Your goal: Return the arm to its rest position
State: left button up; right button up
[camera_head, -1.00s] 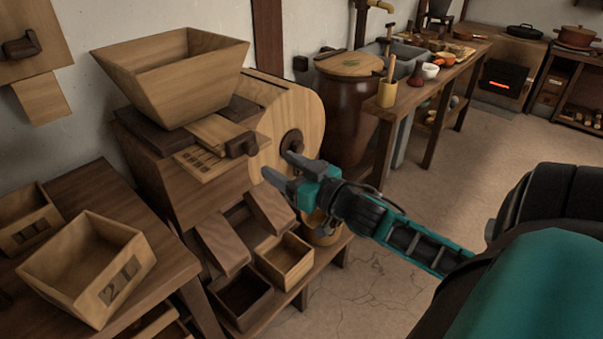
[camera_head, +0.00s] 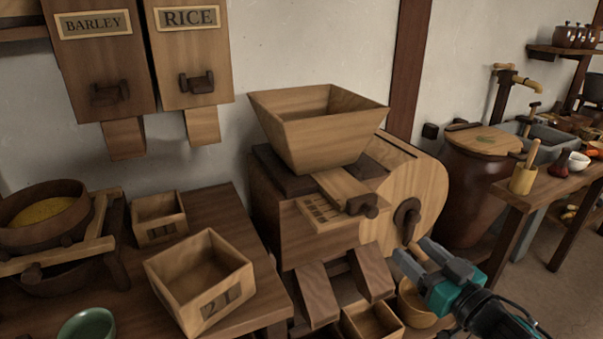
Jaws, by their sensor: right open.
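My right gripper (camera_head: 428,258) is at the lower right, its two grey fingers apart and nothing between them. It is in front of the wooden mill (camera_head: 313,240), just below and right of the dark knob (camera_head: 407,217) on the mill's round wooden disc (camera_head: 432,187). A gap seems to show between the fingers and the knob, though depth is hard to judge. The forearm behind it runs off the bottom right edge. My left gripper is not in view.
The mill's hopper (camera_head: 335,137) rises behind the gripper. Open boxes (camera_head: 200,280) stand on the left table (camera_head: 245,215). A lidded brown barrel (camera_head: 472,195) and a bench (camera_head: 560,188) stand at the right. BARLEY (camera_head: 95,65) and RICE (camera_head: 190,60) bins hang on the wall.

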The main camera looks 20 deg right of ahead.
pick_arm(q)
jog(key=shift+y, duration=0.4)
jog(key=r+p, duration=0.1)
jog(key=p, duration=0.1)
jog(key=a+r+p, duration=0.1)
jog(key=p, duration=0.1)
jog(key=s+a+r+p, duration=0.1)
jog(key=p, duration=0.1)
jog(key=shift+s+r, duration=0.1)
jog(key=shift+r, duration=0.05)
pick_arm(e)
jog(key=s+a+f+n+g, duration=0.1)
jog(key=s+a+f+g, duration=0.2)
jog(key=s+a+f, duration=0.2)
jog(key=s+a+f+g+y, duration=0.1)
jog(key=s+a+f+g, duration=0.3)
jog(key=a+f, duration=0.6)
jog(key=s+a, duration=0.1)
jog(key=a, duration=0.2)
jog(key=shift+a+n, duration=0.25)
jog(key=shift+n, duration=0.15)
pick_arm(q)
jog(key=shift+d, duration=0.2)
pick_arm(e)
jog(key=shift+d, duration=0.1)
